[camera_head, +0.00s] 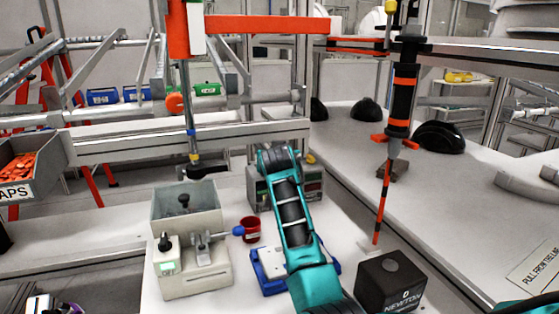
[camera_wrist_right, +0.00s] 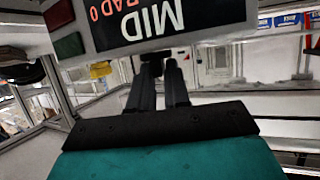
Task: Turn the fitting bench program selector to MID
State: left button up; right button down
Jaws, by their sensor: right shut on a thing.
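The grey selector box (camera_head: 255,197) stands at the back of the white bench, partly hidden behind my right arm. In the right wrist view its dark panel (camera_wrist_right: 115,38) appears upside down, with large white "MID" and partly cut-off orange lettering. A red block (camera_wrist_right: 58,15) and a green block (camera_wrist_right: 68,45) sit beside that panel. My right gripper (camera_wrist_right: 160,64) is shut on a small dark knob (camera_wrist_right: 151,55) just beside the panel. The knob's pointer is not visible. In the head view the right fingers are hidden by the arm. My left gripper is not in view.
A white test fixture (camera_head: 192,270) with a blue-tipped lever, a red cup (camera_head: 250,229) and a blue tray (camera_head: 266,285) are left of my arm. A black "NEWTON" block (camera_head: 390,283) and hanging orange-black tool (camera_head: 402,100) are to the right.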

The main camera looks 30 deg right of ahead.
jog(key=shift+f, duration=0.3)
jog(key=c, duration=1.2)
grip_release()
jog(key=shift+r, duration=0.1)
jog(key=shift+s+r, duration=0.1)
jog(key=v, duration=1.2)
jog(key=shift+s+a+r, duration=0.1)
jog(key=shift+s+a, duration=0.15)
